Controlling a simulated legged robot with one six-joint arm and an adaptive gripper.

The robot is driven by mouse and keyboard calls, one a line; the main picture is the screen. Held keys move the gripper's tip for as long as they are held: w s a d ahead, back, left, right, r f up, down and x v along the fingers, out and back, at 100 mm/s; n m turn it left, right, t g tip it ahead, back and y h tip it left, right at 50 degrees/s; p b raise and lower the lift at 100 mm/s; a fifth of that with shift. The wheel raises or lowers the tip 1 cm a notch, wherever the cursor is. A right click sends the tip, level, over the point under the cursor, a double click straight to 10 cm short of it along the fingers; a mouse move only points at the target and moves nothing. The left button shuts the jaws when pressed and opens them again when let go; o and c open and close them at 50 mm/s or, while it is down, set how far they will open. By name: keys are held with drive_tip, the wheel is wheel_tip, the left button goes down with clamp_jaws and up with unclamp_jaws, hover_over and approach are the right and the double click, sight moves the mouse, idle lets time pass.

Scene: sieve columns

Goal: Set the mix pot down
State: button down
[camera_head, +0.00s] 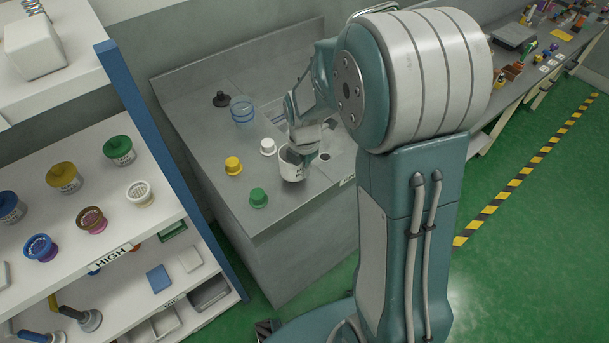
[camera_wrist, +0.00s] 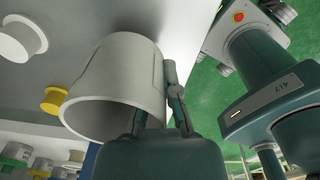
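The mix pot (camera_head: 291,168) is a white cup with dark lettering, upright at the grey counter (camera_head: 235,194) in the head view. I cannot tell whether its base touches the counter top. My gripper (camera_head: 304,153) reaches down over the pot's right side. In the wrist view the pot (camera_wrist: 115,85) is large, its open mouth towards the camera. My gripper (camera_wrist: 160,112) has one finger inside the mouth and the other outside, pinching the wall. The inner finger is partly hidden by the rim.
A clear blue container (camera_head: 242,110) and black piece (camera_head: 221,99) are farther back. A shelf with coloured pots and a blue post (camera_head: 165,160) stands left.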

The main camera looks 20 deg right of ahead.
drive_tip(key=shift+f, duration=1.4)
drive_tip(key=shift+f, duration=0.1)
drive_tip(key=c, duration=0.8)
unclamp_jaws()
wheel_tip(320, 180, up, 12)
drive_tip(key=s+r+m+t, duration=0.1)
drive_tip(key=s+r+m, duration=0.2)
drive_tip(key=s+m, duration=0.3)
drive_tip(key=s+a+r+m+t, duration=0.1)
drive_tip(key=s+r+m, duration=0.3)
drive_tip(key=m, duration=0.6)
drive_tip(key=s+r+m+t, duration=0.3)
drive_tip(key=s+m, duration=0.5)
drive_tip(key=shift+s+a+r, duration=0.3)
drive_tip(key=shift+a, duration=0.1)
